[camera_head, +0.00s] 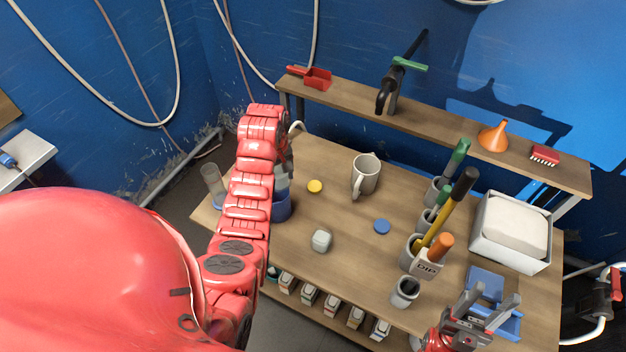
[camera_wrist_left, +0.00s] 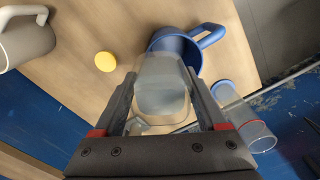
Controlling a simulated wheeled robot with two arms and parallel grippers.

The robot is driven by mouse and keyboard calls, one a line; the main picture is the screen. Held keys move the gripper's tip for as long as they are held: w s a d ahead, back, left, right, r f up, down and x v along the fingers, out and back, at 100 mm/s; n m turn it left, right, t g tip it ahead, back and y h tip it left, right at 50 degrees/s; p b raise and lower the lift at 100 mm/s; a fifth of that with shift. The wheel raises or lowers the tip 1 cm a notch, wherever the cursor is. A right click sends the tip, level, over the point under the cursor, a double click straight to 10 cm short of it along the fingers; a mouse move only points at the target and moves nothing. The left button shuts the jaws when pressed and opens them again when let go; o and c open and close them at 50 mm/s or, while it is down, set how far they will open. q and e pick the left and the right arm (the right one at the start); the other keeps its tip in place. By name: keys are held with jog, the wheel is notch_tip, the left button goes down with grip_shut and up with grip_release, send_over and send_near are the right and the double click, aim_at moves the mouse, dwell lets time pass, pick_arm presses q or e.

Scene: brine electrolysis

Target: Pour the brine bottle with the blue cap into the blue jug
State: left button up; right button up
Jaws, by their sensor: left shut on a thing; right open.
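My left gripper (camera_head: 284,160) is shut on a translucent bottle (camera_wrist_left: 162,85) with pale liquid in it. In the head view my arm hides most of this bottle. The bottle is over or beside the rim of the blue jug (camera_head: 283,208); its mouth is hard to make out, and I cannot tell whether liquid flows. The blue jug (camera_wrist_left: 193,50) shows behind the bottle in the left wrist view, handle to the upper right. A blue cap (camera_head: 382,227) lies loose on the table. My right gripper (camera_head: 484,308) is open and empty at the front right.
A yellow cap (camera_head: 315,186), a beige mug (camera_head: 366,174) and a small pale container (camera_head: 321,240) stand on the table (camera_head: 345,265). A clear cylinder (camera_wrist_left: 245,120) is beside the jug. Cups with tools (camera_head: 410,255) and a white bin (camera_head: 510,250) crowd the right.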

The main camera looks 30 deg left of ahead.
pick_arm(q)
jog(key=shift+a, duration=0.3)
jog(key=shift+d, duration=0.1)
